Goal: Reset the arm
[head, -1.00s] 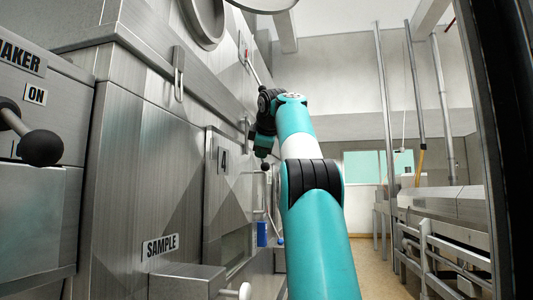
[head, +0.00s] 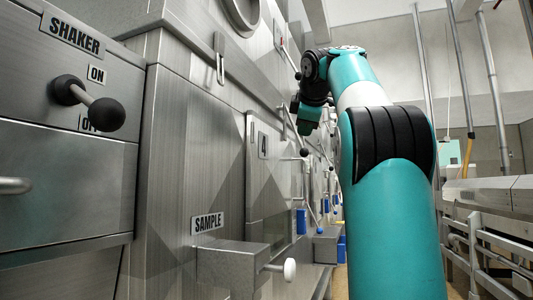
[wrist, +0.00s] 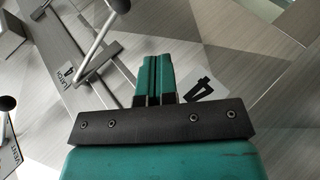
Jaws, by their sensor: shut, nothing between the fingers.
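My gripper (wrist: 154,80) is shut and empty in the wrist view, its two teal fingers pressed together. Behind it are the steel front of the dryer hood and a plate marked 4 (wrist: 198,90). In the head view my teal and white arm reaches up and forward, with the gripper (head: 305,122) near the hood's steel wall (head: 195,135). I cannot tell the exact gap between them.
A lever with a black ball (wrist: 119,5) stands close to the fingers, by a LATCH 4 label (wrist: 68,79). The SHAKER panel (head: 72,33) with a black knob is at left. A SAMPLE box (head: 232,262) has a white knob. Rails (head: 485,235) are at right.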

